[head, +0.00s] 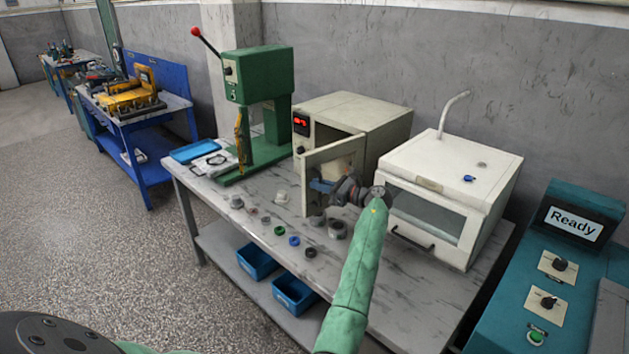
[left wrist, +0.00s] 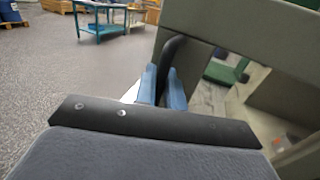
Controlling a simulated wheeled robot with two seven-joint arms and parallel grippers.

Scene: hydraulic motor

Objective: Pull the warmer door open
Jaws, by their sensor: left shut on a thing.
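The warmer (head: 375,115) is a cream box with a red display at the back middle of the bench. Its door (head: 343,154) stands partly open, swung out from the front, with a gap on its left side. My left gripper (head: 322,186) is at the outer face of the door, low on its free side. In the left wrist view, its blue fingers (left wrist: 163,90) are shut on the dark curved door handle (left wrist: 173,55). My right gripper is not in view.
A green press (head: 262,100) stands left of the warmer. A white cabinet with a window (head: 425,215) stands close on the right. Small rings and parts (head: 280,230) lie on the bench (head: 400,290) in front. A teal control panel (head: 510,300) reads "Ready".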

